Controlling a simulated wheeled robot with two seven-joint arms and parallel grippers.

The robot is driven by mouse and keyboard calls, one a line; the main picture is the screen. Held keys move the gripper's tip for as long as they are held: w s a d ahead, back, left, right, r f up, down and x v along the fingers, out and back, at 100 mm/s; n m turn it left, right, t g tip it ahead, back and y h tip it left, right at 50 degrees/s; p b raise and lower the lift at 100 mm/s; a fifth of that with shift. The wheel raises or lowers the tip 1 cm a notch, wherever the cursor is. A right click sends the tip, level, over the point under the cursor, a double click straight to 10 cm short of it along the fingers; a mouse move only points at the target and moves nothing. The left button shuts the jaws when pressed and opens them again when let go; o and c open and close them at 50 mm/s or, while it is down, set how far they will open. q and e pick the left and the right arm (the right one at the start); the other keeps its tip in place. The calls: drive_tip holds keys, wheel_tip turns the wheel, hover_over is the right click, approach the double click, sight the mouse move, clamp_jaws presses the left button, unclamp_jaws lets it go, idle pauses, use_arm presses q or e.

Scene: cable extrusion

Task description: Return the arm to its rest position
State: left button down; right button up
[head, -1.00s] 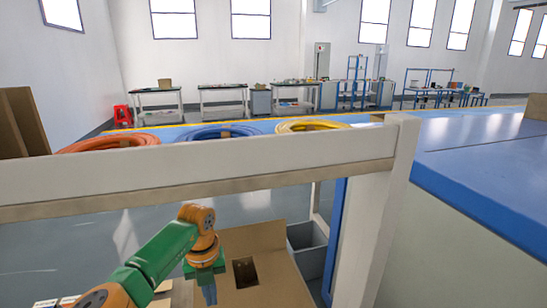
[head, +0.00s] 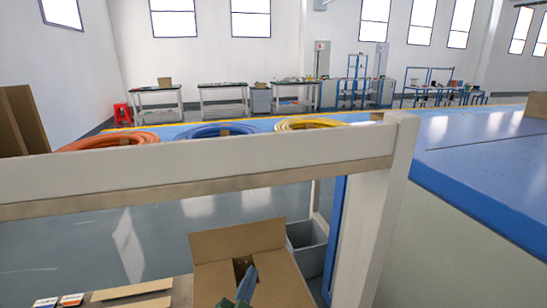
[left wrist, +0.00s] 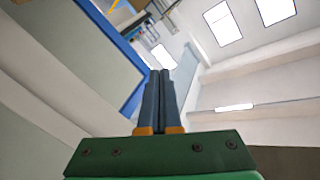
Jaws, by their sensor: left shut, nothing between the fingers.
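My left gripper (head: 247,283) shows at the bottom of the head view, in front of an open cardboard box (head: 215,280). Only its blue-grey fingers and a bit of green show there. In the left wrist view its two fingers (left wrist: 159,80) lie side by side, shut with nothing between them. They point toward the wall and windows, clear of any object. My right gripper is not in view.
A white frame beam (head: 200,175) and post (head: 388,215) cross in front of me. Orange (head: 108,141), blue (head: 216,131) and yellow (head: 308,124) cable coils lie behind the beam. A blue-topped surface (head: 480,160) is at right. A grey bin (head: 308,250) stands beside the box.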

use_arm(q)
drive_tip(key=s+a+f+n+g+y, duration=0.4)
drive_tip(key=s+a+f+n+g, duration=0.25)
drive_tip(key=s+a+f, duration=0.45)
drive_tip(key=s+f+g, duration=0.3)
drive_tip(key=s, duration=0.5)
drive_tip(key=s+f+g, duration=0.2)
drive_tip(key=s+g, duration=0.2)
drive_tip(key=s, duration=0.4)
wheel_tip(320, 180, down, 21)
drive_tip(key=s+g+b, duration=0.1)
drive_tip(key=b, duration=0.4)
drive_tip(key=s+a+f+g+b, duration=0.1)
drive_tip(key=s+f+b, duration=0.2)
drive_tip(key=s+f, duration=0.4)
drive_tip(key=s+a+f+b, duration=0.2)
drive_tip(key=s+f, duration=0.3)
drive_tip(key=f, duration=0.4)
wheel_tip(320, 180, up, 13)
drive_tip(key=s+p, duration=0.1)
drive_tip(key=p, duration=1.2)
drive_tip(key=shift+s+g, duration=0.1)
drive_tip(key=shift+g, duration=0.15)
